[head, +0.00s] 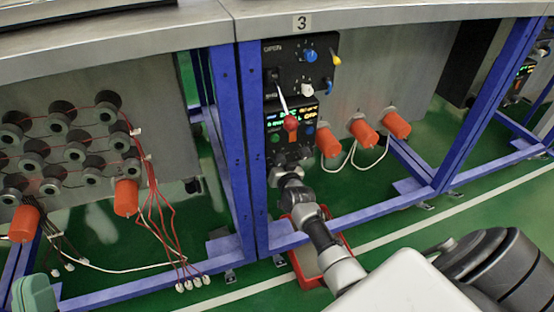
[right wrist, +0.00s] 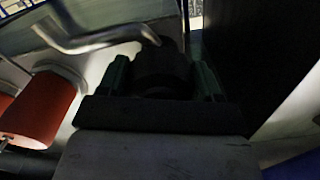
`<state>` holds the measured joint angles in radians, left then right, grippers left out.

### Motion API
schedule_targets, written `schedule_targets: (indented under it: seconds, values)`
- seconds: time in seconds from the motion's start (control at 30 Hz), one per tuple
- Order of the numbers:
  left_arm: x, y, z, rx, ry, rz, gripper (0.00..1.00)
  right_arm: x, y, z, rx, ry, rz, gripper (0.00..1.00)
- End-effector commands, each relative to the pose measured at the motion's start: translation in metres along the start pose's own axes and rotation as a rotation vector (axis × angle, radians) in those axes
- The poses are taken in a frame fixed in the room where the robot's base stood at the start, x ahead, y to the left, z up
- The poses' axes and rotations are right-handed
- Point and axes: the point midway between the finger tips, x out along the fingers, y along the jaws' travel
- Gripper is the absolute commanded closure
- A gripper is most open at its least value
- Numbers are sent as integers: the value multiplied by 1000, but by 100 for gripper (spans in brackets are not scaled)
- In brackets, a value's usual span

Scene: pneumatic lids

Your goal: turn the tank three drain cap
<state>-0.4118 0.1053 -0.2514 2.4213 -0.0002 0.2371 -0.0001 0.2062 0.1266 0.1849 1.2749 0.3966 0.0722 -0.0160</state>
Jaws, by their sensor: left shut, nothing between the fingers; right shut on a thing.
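The tank marked with a 3 label (head: 301,22) stands in the middle of the head view. My right arm reaches to the space under its control panel (head: 290,100). My right gripper (right wrist: 162,82) has its two green fingers on either side of a dark round cap (right wrist: 160,62) and is shut on it. In the head view the cap is hidden behind the panel and my wrist. I cannot tell how far the cap is turned.
Orange cylinders (head: 365,132) stick out from the tank; one is near my right gripper in the wrist view (right wrist: 40,110). A bent metal pipe (right wrist: 95,36) runs above the fingers. A red tray (head: 306,270) lies on the floor below.

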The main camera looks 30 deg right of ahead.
Motion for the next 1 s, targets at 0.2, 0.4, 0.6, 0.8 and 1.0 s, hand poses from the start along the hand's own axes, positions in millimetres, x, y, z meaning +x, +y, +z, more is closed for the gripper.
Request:
schedule_targets:
  seconds: [0.2, 0.4, 0.6, 0.8, 1.0]
  values:
    - [0, 0, 0, 0, 1, 0, 100, 0, 0, 0, 5, 1, 0, 10]
    - [0, 0, 0, 0, 1, 0, 100, 0, 0, 0, 3, 1, 0, 10]
    - [1, 0, 3, 0, -32, 0, 100, -4, 0, -1, 2, 0, 0, 10]
    - [-1, -4, 25, 8, -229, -9, 100, -26, -1, -1, 2, -3, 1, 10]
    - [-14, -10, 53, 18, -486, -24, 100, -55, -1, -2, 2, -2, 1, 10]
